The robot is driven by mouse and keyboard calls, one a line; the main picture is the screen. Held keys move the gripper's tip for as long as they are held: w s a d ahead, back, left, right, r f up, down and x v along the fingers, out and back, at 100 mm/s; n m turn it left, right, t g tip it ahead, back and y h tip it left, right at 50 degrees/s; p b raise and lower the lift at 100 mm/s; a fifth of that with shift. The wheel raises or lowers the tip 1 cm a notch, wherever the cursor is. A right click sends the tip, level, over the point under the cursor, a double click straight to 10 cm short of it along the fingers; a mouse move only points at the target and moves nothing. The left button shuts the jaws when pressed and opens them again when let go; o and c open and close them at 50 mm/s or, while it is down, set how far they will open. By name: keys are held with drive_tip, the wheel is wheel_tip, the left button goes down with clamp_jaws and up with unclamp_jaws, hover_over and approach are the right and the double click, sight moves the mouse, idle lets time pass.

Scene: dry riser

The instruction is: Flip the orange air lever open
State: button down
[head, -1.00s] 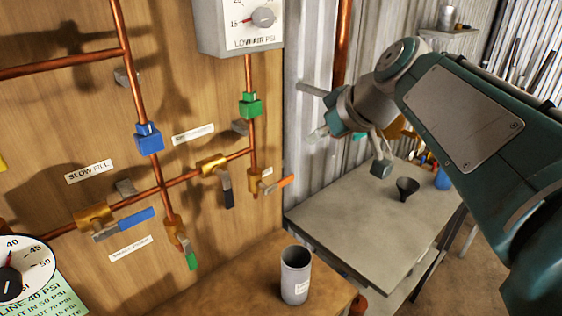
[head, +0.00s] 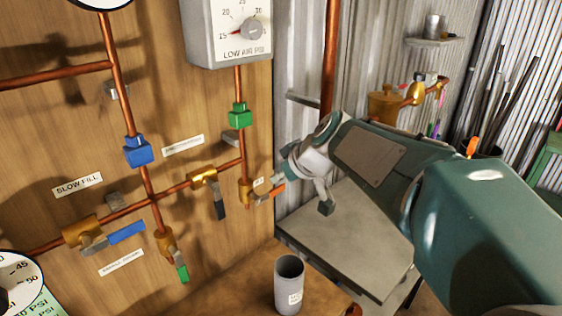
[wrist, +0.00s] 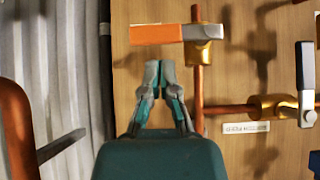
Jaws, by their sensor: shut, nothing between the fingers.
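The orange air lever (head: 273,190) sits on a brass valve (head: 245,192) on the lower right of the wooden board. Its handle sticks out sideways to the right, across the vertical copper pipe. In the wrist view the orange handle (wrist: 158,33) lies level, with a metal arm joining it to the brass valve (wrist: 197,48). My gripper (wrist: 158,68) is shut and empty, its tips a little below the handle in that view, with a visible gap. In the head view my gripper (head: 282,179) is close to the lever's outer end, partly hidden by my wrist.
A dark blue lever (head: 220,208), a blue lever (head: 126,232) and a green lever (head: 182,272) hang on nearby pipes. A grey cup (head: 289,285) stands on the wooden ledge below. A grey table (head: 335,255) lies under my arm. Corrugated metal wall (head: 300,130) flanks the board.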

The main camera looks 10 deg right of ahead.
drive_tip(key=shift+f, duration=0.55)
